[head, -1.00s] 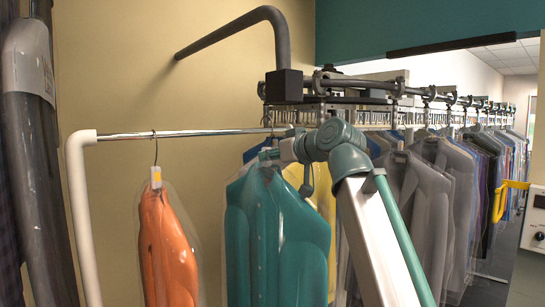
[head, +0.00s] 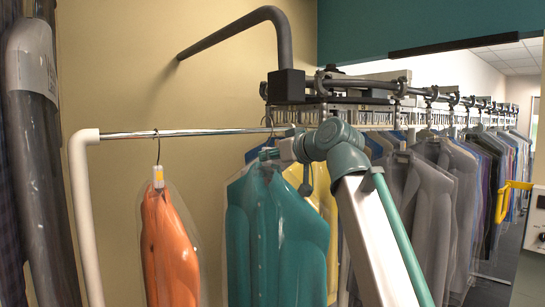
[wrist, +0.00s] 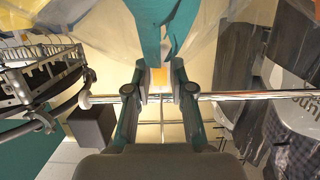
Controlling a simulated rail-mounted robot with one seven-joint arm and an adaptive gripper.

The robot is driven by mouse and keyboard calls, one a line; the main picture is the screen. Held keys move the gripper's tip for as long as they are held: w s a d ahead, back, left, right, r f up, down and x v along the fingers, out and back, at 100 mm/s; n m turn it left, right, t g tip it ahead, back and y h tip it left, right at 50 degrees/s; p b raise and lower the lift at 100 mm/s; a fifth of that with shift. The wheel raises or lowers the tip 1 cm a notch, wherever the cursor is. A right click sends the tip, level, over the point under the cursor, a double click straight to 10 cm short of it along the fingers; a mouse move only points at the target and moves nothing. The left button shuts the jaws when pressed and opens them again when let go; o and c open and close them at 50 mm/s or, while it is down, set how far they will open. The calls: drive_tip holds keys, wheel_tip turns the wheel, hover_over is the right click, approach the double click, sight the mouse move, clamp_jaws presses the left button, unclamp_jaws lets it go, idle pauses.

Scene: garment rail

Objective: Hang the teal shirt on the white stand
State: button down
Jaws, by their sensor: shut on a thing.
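The teal shirt (head: 275,240), in a clear cover, hangs upright in the head view, right of an orange shirt. Its thin hook (head: 268,125) shows at the level of the chrome rail of the white stand (head: 80,200), near the rail's right end. I cannot tell whether the hook rests over the rail. My gripper is mostly hidden behind my wrist in the head view. In the wrist view my gripper (wrist: 160,88) is shut on the hanger's neck by a yellow-orange tag (wrist: 158,78), with the teal shirt (wrist: 150,22) beyond and the rail (wrist: 220,96) crossing close by.
The orange shirt (head: 168,245) hangs on the stand's rail to the left, with bare rail between it and the teal shirt. A yellow shirt (head: 320,185) is close behind the teal one. A conveyor (head: 370,95) with several grey garments (head: 430,195) fills the right.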

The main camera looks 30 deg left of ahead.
sight(261, 166)
drive_tip(key=shift+r+b+x, duration=0.2)
drive_tip(key=shift+r+x, duration=0.05)
drive_tip(key=shift+x, duration=0.9)
drive_tip(key=shift+r+b+x, duration=0.2)
drive_tip(key=shift+r+x, duration=0.05)
drive_tip(key=shift+x, duration=0.85)
drive_tip(key=shift+f+b, duration=0.5)
drive_tip(key=shift+f, duration=0.7)
drive_tip(key=c, duration=0.9)
unclamp_jaws()
drive_tip(key=shift+c, duration=0.2)
drive_tip(key=v, duration=1.2)
